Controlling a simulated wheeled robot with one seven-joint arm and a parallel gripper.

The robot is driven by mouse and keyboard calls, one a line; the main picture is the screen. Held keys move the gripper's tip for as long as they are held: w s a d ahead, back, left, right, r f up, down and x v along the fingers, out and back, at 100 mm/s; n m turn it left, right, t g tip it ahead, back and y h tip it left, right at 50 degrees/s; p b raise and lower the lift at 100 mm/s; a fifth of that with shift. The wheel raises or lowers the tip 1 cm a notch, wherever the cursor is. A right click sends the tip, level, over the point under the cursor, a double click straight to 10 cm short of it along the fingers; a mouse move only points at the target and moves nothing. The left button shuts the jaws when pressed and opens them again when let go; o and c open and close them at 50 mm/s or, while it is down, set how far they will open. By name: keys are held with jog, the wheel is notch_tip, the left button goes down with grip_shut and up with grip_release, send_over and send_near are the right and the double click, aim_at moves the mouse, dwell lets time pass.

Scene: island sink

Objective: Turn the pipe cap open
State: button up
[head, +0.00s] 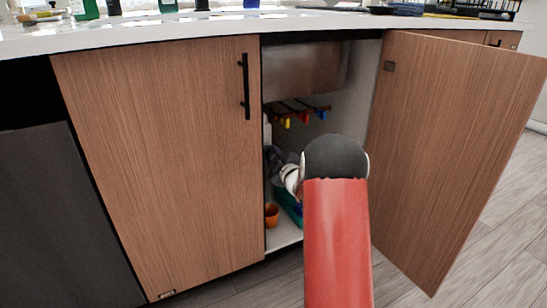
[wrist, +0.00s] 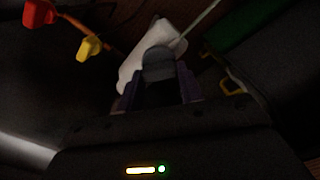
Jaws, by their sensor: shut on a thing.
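In the wrist view, my gripper (wrist: 159,92) has its two dark purple fingers on either side of a grey rounded piece (wrist: 158,66), which looks like the pipe cap, and is shut on it. A white part (wrist: 148,50) lies just behind the grey piece. The dim light hides its full shape and any threads. In the head view, my red arm reaches into the open cabinet under the sink, and the fingers and the cap are hidden behind it.
The right cabinet door (head: 445,150) stands open; the left door (head: 160,160) is shut. Yellow (head: 286,122), red (head: 305,117) and blue (head: 320,113) valve handles hang under the sink basin (head: 305,68). An orange cup (head: 272,214) stands on the cabinet floor.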

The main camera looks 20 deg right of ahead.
jog(key=n, duration=0.6)
jog(key=shift+a+f+n, duration=0.1)
jog(key=shift+f+n, duration=0.1)
jog(key=shift+n, duration=0.2)
dwell(0.4)
jog(key=o, duration=1)
jog(key=shift+s, duration=0.15)
jog(key=s, duration=0.7)
jog(key=shift+s, duration=0.3)
